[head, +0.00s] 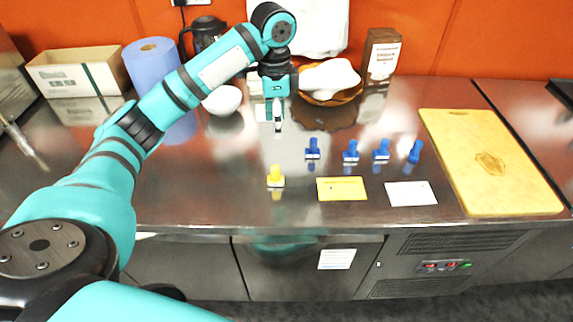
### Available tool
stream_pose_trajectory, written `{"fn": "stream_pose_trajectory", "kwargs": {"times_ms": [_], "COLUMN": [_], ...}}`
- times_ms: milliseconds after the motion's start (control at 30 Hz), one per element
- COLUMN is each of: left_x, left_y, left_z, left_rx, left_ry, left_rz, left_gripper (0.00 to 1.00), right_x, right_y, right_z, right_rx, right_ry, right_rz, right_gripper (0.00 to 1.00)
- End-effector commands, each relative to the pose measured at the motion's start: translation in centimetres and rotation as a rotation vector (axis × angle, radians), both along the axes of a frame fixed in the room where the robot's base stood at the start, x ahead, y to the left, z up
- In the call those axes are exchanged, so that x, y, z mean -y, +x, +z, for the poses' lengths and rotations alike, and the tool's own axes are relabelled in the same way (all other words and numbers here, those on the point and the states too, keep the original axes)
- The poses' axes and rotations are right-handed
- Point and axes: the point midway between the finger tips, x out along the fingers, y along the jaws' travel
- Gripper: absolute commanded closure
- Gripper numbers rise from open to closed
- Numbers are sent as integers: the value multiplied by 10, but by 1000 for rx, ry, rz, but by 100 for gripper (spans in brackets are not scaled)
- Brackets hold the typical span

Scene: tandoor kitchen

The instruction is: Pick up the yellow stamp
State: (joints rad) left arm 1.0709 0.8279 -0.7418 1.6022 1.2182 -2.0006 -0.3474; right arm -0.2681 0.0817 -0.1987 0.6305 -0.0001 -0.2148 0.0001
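The yellow stamp (276,177) stands upright on the steel counter, near its front edge and left of a yellow card (342,188). My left arm comes in from the left and reaches over the counter. My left gripper (278,126) points down above the counter, behind the yellow stamp and apart from it. Its fingers look close together, but they are too small to tell whether they are open or shut. I see nothing held in it. My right gripper is not in view.
Several blue stamps (351,152) stand right of the yellow one. A white card (411,193) and a wooden board (490,160) lie further right. A blue roll (153,66), a box (78,72), a white bowl (223,100) and a brown carton (381,54) stand at the back.

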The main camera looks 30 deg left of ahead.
Motion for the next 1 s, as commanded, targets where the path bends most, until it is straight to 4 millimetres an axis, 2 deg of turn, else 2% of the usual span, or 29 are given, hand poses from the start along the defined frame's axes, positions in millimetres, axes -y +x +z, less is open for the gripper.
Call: {"fn": "stream_pose_trajectory", "kwargs": {"times_ms": [133, 300, 400, 500, 600, 800, 1000], "left_x": [-1, -1, -1, -1, 0, 0, 1], "left_y": [-2, -2, -2, -2, -2, -3, -8], "left_z": [-22, -60, -81, -99, -112, -124, -153], "left_rx": [-8, -8, -7, -5, -4, -3, -4], "left_ry": [2, 2, 1, 1, 0, 2, 1], "left_rz": [1, 2, 2, 1, 1, 1, 1], "left_gripper": [49, 49, 49, 49, 49, 49, 49], "right_x": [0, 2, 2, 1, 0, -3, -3], "right_y": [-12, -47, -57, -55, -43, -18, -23], "right_z": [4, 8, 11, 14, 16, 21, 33], "right_rx": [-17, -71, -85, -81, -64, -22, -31], "right_ry": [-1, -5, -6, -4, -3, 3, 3], "right_rz": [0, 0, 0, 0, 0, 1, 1], "right_gripper": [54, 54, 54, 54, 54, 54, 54]}}
